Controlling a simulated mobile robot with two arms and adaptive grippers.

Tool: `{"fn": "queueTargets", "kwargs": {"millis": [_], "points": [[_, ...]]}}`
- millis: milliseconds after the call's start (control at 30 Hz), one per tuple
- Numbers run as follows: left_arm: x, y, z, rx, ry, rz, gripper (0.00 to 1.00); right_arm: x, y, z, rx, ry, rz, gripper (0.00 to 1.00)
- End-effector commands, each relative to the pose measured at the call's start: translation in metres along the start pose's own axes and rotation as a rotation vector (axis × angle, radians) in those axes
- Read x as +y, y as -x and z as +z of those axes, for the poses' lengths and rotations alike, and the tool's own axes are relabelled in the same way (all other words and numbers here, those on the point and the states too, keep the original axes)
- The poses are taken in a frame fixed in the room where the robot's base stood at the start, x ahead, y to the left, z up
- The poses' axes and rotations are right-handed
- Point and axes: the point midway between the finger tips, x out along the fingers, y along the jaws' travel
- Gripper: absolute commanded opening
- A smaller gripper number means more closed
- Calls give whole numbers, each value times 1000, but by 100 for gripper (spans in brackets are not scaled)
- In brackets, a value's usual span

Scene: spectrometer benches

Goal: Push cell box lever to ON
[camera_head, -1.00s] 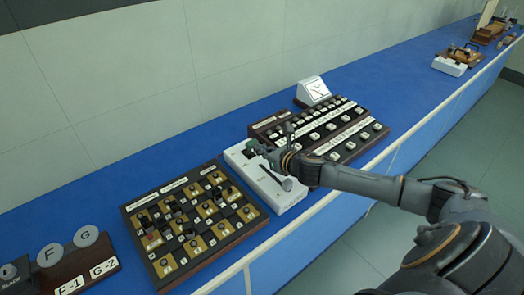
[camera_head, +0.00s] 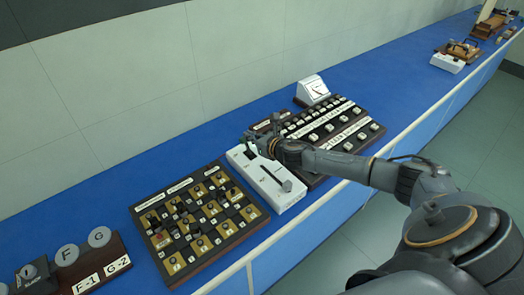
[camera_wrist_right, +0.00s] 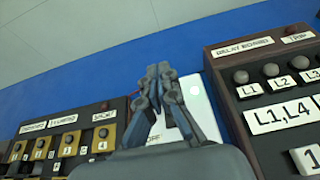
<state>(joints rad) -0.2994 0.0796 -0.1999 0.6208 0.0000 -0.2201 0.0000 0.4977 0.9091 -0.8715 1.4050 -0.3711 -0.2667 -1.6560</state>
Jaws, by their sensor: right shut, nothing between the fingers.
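The cell box is a white box (camera_head: 253,176) with a dark lever (camera_head: 287,186), whose knob lies toward the box's front right end. My right gripper (camera_head: 260,130) is shut and empty, above the back end of the box. It does not appear to hold the lever. In the right wrist view, the closed fingers (camera_wrist_right: 160,70) cover part of the white box (camera_wrist_right: 203,108). A partly hidden label there seems to read OFF. The lever itself is not clear in that view. My left gripper is not in view.
A board with brass and black squares (camera_head: 155,205) stands left of the box. A dark relay board (camera_head: 365,143) with several knobs stands close on the right. A white meter (camera_head: 312,89) stands behind it. Blue bench top (camera_head: 150,175) is free toward the wall.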

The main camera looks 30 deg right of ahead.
Motion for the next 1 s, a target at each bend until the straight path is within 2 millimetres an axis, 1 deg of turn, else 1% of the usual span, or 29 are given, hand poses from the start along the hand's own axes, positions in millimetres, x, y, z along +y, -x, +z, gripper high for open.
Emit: {"fn": "queueTargets", "kwargs": {"millis": [233,833,1000], "points": [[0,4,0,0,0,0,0,0,-3,2,-1,-1,0,0],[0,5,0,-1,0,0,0,0,-4,2,-1,0,0,0],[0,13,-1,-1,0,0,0,-3,0,10,-1,1,-1,0]]}}
